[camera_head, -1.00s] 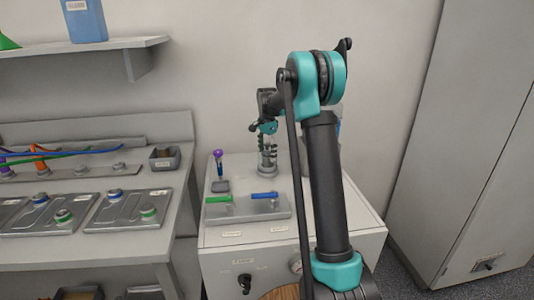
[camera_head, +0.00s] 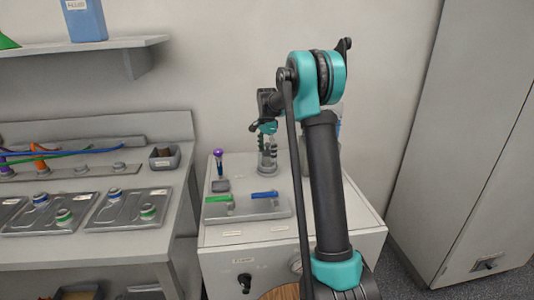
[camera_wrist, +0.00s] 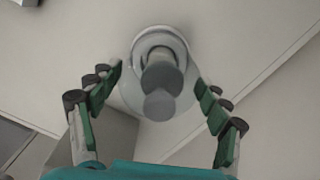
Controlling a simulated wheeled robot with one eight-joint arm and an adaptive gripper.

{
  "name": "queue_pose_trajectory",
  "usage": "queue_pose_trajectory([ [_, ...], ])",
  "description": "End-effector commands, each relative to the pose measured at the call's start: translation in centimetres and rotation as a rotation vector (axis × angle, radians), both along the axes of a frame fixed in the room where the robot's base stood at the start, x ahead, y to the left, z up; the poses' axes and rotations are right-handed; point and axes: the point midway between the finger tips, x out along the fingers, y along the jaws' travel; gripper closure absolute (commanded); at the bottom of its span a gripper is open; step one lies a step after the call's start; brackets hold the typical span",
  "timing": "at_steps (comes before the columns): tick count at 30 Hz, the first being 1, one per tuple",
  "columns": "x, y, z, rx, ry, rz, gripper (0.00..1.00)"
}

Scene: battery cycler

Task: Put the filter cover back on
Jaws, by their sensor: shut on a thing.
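The filter cover (camera_wrist: 130,92) looks like a pale, see-through cup and shows between my fingers in the wrist view. My gripper (camera_wrist: 160,82) is shut on it, with one finger on each side. Grey round parts (camera_wrist: 160,106) show through or inside the cover, above a pale ring-shaped base (camera_wrist: 158,38). In the head view my gripper (camera_head: 267,146) points down over the round filter seat (camera_head: 267,170) at the back of the white cabinet top. I cannot tell whether the cover touches the seat.
A grey tray (camera_head: 240,214) with a green and a blue handled part lies in front of the filter. A purple-topped tool (camera_head: 219,165) stands to the left. The wall is close behind, and a bench (camera_head: 100,256) with metal plates is at left.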

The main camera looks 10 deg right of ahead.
Motion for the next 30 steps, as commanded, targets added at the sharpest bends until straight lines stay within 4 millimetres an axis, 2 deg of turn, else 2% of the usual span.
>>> queue_pose_trajectory([
  [2,0.0,0.0,0.0,0.0,0.0,0.0,0.53],
  [3,0.0,0.0,0.0,0.0,0.0,0.0,0.2],
  [8,0.0,0.0,0.0,0.0,0.0,0.0,0.0],
  [22,0.0,0.0,0.0,0.0,0.0,0.0,0.0],
  [30,0.0,0.0,1.3,0.0,0.0,0.0,0.0],
])
